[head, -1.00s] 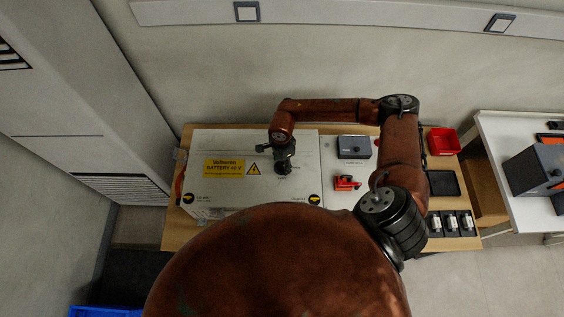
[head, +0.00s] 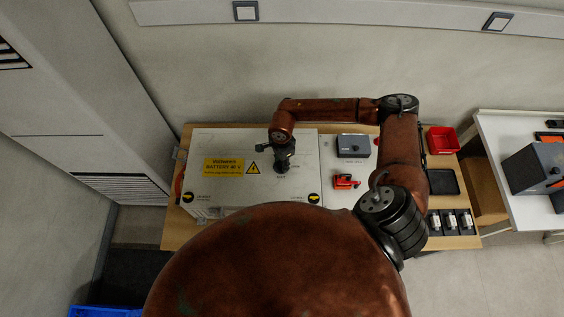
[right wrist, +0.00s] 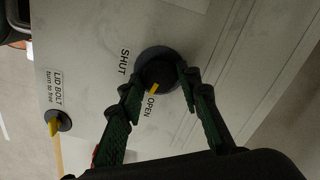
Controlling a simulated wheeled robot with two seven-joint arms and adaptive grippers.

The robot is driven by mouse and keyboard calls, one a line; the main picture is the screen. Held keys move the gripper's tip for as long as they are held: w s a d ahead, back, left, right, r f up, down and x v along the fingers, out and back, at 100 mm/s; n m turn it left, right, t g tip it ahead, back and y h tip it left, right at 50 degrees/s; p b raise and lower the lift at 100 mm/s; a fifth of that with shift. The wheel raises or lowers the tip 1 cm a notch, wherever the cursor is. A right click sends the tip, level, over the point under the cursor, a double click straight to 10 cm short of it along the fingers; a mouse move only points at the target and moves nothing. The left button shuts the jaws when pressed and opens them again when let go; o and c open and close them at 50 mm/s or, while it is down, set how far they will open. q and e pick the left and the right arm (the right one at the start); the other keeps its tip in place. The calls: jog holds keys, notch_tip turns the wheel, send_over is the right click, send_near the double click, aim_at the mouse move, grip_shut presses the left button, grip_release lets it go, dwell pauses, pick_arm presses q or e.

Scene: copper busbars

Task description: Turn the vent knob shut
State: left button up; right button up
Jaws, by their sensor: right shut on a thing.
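The vent knob (right wrist: 152,63) is a dark round knob on the pale top of the battery box (right wrist: 85,38). Its yellow pointer mark is at the word OPEN, and the word SHUT is printed further round the knob. My right gripper (right wrist: 160,82) is shut on the knob, one finger on each side of its near part. In the head view my right gripper (head: 281,165) is over the right half of the box (head: 222,142) and hides most of the knob. My left gripper is not in view.
Lid bolts with yellow marks (head: 314,199) sit at the box's front corners. My right arm spans above the table.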

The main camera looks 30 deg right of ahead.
jog(key=shift+s+f+m+b, duration=0.15)
jog(key=shift+m+b, duration=0.25)
jog(key=shift+m, duration=1.4)
jog(key=m, duration=0.4)
jog(key=shift+m+b, duration=0.3)
jog(key=m, duration=0.3)
jog(key=shift+a, duration=0.1)
jog(key=shift+s+m, duration=0.1)
jog(key=shift+m, duration=1.9)
jog(key=o, duration=1.2)
jog(key=shift+c, duration=0.2)
notch_tip(320, 180, up, 12)
